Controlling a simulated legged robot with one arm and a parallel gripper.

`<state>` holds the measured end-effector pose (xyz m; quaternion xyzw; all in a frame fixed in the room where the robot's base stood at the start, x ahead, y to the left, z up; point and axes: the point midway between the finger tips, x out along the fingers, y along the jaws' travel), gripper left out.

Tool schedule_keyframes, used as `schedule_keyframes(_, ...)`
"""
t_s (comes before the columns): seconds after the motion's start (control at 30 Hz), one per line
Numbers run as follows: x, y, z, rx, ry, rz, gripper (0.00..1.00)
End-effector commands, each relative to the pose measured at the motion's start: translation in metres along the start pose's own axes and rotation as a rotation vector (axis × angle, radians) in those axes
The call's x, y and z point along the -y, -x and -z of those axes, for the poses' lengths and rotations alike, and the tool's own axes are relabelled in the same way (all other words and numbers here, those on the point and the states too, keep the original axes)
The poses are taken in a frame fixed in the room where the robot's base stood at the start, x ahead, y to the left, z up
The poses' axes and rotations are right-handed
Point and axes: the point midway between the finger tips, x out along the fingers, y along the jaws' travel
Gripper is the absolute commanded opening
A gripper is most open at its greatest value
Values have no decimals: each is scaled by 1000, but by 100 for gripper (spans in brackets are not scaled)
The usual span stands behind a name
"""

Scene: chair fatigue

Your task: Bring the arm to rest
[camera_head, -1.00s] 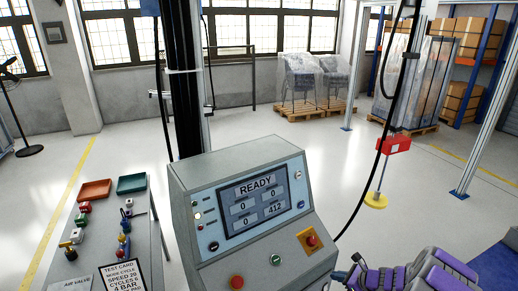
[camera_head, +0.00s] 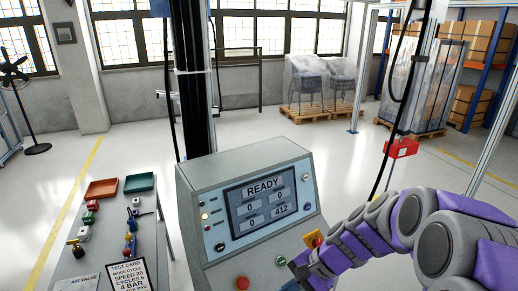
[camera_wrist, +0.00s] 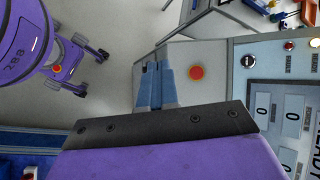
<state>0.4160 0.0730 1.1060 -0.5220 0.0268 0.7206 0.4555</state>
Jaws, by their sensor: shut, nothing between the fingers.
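My arm (camera_head: 383,230) reaches in from the right in the head view, in front of the console. My gripper (camera_head: 298,262) is at its end, by the console's lower right front. In the wrist view my gripper's blue fingers (camera_wrist: 157,68) are together and empty, beside a red button (camera_wrist: 196,73). I cannot tell whether they touch the console surface.
The grey console (camera_head: 240,165) has a READY display (camera_head: 262,200), a red button (camera_head: 242,283) and a green button (camera_head: 281,261). A red-yellow stop button (camera_head: 313,238) is close to my gripper. A bench (camera_head: 105,240) with valves stands left.

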Motion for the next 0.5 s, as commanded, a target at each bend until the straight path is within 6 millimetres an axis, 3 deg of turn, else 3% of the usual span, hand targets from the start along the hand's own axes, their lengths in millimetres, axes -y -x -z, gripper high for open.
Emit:
schedule_keyframes(0.03, -6, 4, -17, -9, 55, -37, 0)
schedule_keyframes(0.2, -37, 13, -64, -28, 218, -177, 0)
schedule_keyframes(0.5, -107, 37, -124, -82, 466, -427, 0)
